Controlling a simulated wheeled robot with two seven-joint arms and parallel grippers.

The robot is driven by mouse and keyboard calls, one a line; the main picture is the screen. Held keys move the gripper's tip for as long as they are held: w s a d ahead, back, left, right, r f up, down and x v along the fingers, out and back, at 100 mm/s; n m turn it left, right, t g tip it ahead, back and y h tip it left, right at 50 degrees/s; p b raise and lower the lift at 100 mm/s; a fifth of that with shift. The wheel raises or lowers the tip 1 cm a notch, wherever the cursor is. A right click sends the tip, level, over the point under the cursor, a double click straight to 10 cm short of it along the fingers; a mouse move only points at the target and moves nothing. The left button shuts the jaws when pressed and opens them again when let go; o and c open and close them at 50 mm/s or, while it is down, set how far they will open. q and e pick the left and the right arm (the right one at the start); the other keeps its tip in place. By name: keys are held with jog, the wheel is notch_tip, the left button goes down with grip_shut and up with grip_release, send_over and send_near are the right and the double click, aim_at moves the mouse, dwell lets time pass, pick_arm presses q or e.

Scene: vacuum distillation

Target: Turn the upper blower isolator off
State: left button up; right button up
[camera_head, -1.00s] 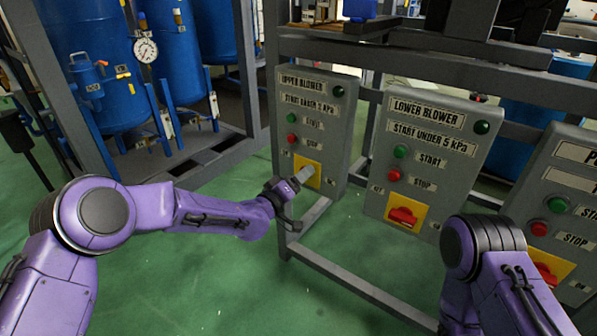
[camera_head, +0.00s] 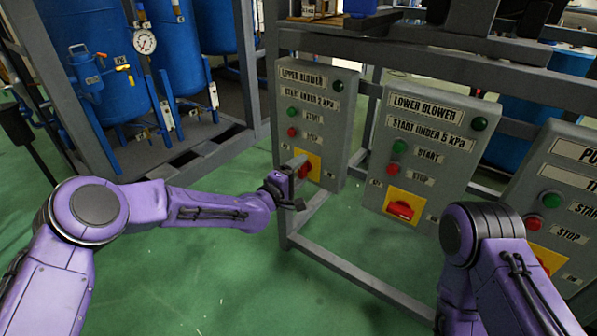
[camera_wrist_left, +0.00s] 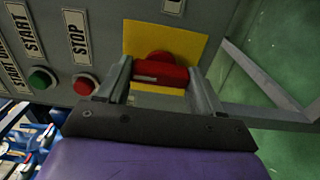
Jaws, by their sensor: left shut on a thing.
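The upper blower panel (camera_head: 333,112) is a grey box with a green and a red button and a yellow plate (camera_head: 314,170) low on it. The red isolator handle (camera_head: 304,171) sits on that plate, partly hidden by my gripper. In the left wrist view the red handle (camera_wrist_left: 160,72) lies between the two fingers, in front of the yellow plate (camera_wrist_left: 185,45). My left gripper (camera_head: 300,166) is shut on the handle; it also shows in the left wrist view (camera_wrist_left: 158,85). My right arm is at the lower right, its gripper out of view.
The lower blower panel (camera_head: 420,150) with its own red isolator (camera_head: 400,209) stands to the right, and a third panel (camera_head: 560,200) beyond it. A grey frame (camera_head: 345,268) carries the panels. Blue tanks (camera_head: 95,75) stand at the left. Green floor is open below.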

dwell(0.5)
pick_arm(q)
jog(key=o, duration=1.1)
jog(key=shift+c, duration=0.2)
jog(key=p+v, duration=0.1)
jog(key=v, duration=0.9)
jog(key=shift+s+a+p, duration=0.15)
jog(key=shift+p, duration=0.25)
